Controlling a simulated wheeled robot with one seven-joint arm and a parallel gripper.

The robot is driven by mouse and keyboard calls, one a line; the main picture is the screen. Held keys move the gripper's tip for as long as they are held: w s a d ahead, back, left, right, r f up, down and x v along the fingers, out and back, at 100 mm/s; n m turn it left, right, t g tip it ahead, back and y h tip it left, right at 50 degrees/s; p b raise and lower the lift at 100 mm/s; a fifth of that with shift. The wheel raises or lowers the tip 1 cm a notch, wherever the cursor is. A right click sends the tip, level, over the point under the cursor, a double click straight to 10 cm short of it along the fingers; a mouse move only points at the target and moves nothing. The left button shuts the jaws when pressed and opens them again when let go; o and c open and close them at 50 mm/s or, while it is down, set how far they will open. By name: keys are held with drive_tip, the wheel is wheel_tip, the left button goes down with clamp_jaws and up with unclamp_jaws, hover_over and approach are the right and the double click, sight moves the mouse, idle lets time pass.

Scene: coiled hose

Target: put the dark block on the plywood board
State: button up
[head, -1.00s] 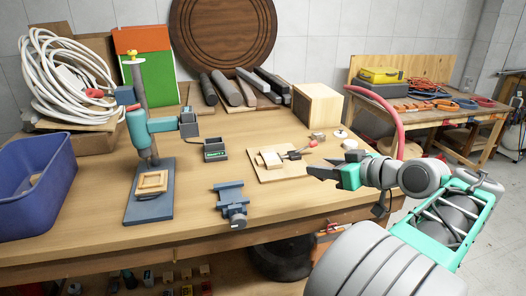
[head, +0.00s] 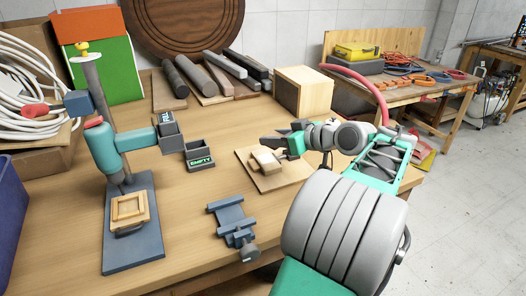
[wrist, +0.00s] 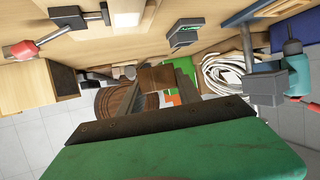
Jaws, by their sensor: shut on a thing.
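The plywood board (head: 262,184) lies flat on the workbench, with a light wooden piece (head: 266,161) on it. In the head view my gripper (head: 268,143) is above the back part of the board, with its dark fingers pointing left. In the wrist view a dark brown block (wrist: 157,78) sits between the fingers of my gripper (wrist: 158,88), which is shut on it. The gap between the block and the board cannot be told.
A blue vise (head: 233,222) stands in front of the board. A pale wooden box (head: 302,91) is behind it. Bare bench top lies between the stand and the vise.

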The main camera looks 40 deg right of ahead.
hover_over(266, 159)
wheel_tip(266, 159, down, 7)
drive_tip(key=shift+s+a+r+p, duration=0.1)
drive_tip(key=shift+s+r+p, duration=0.1)
drive_tip(key=shift+p, duration=0.15)
drive_tip(key=f, duration=0.3)
drive_tip(key=shift+w+f+p, duration=0.3)
drive_tip(key=shift+w+f, duration=0.05)
drive_tip(key=shift+f+b, duration=0.3)
drive_tip(key=shift+f, duration=0.05)
drive_tip(key=o, duration=1.3)
drive_tip(key=shift+r, duration=0.1)
drive_tip(key=shift+o, duration=0.2)
drive_tip(key=shift+s+d+r, duration=0.2)
drive_tip(key=shift+d+r, duration=0.05)
drive_tip(key=v, duration=1.1)
drive_tip(key=shift+s+a+r, duration=0.1)
drive_tip(key=shift+s, duration=0.2)
